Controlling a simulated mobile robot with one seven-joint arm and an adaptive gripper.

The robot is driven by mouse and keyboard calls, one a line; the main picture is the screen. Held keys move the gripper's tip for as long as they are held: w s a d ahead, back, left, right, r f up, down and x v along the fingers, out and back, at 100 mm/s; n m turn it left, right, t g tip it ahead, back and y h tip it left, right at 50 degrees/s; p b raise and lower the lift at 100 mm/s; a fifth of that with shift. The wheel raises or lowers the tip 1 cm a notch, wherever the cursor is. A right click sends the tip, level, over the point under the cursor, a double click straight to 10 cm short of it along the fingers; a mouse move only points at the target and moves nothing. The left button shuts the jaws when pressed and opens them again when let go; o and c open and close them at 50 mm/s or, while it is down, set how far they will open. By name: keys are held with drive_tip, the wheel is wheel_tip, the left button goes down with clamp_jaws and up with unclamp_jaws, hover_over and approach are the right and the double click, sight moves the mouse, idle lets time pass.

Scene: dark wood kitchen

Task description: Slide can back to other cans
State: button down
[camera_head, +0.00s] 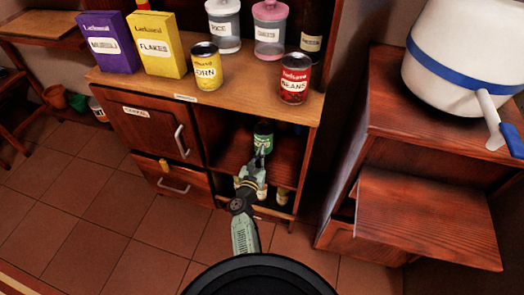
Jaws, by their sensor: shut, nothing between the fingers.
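A dark green can (264,134) stands upright on the open shelf (228,160) inside the cabinet. My gripper (260,152) is shut and sits in front of this can, within the shelf opening. It overlaps the lower part of the can in the picture, and I cannot tell whether it touches. On the countertop above, a yellow corn can (207,68) stands near the middle and a red beans can (295,80) stands near the right front corner. The back of the shelf is dark, so I cannot tell what stands there.
Purple (106,43) and yellow (160,44) boxes and jars stand on the countertop (245,88). Several bottles (281,195) stand in the compartment below the shelf. Left of the opening is a closed cabinet door (150,130). A wooden unit with a protruding board (430,215) stands at right.

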sight(265, 141)
drive_tip(key=shift+w, duration=0.2)
idle(0.3)
drive_tip(key=b+x, duration=0.3)
drive_tip(key=x, duration=0.2)
drive_tip(key=shift+w+d+f, duration=0.15)
drive_tip(key=shift+w, duration=0.3)
drive_tip(key=shift+r, duration=0.2)
